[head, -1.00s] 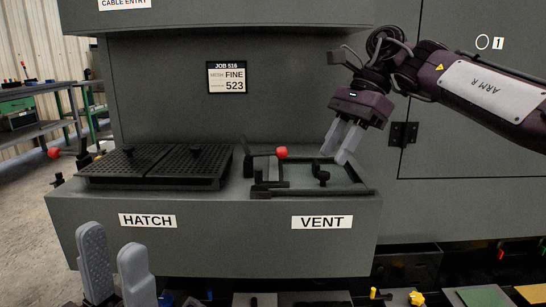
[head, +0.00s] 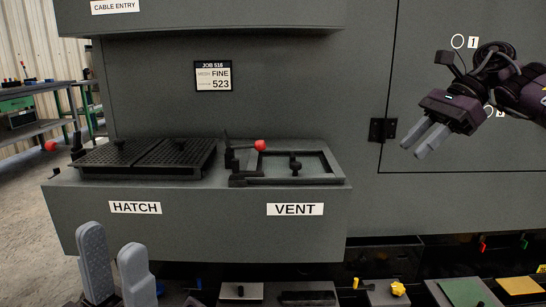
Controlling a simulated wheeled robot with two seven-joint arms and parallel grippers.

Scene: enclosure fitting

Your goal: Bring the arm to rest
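My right gripper (head: 426,139) is on the right in the head view, in front of the cabinet door. Its two grey fingers point down and left with a narrow gap between them, and nothing shows between them. My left gripper (head: 115,264) shows at the bottom left as two grey fingers pointing up, set apart with nothing between them. The vent frame (head: 339,178) on the ledge holds a green-grey panel with a black knob (head: 296,166). A lever with a red ball (head: 260,146) stands at its back left. My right gripper is well clear of it.
Black perforated hatch panels (head: 150,158) lie on the ledge's left part. Labels read HATCH (head: 135,208) and VENT (head: 295,209). A job card (head: 213,76) is on the back wall. A black hinge (head: 382,130) sits left of my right gripper. Small parts, including a yellow knob (head: 398,289), lie along the bottom.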

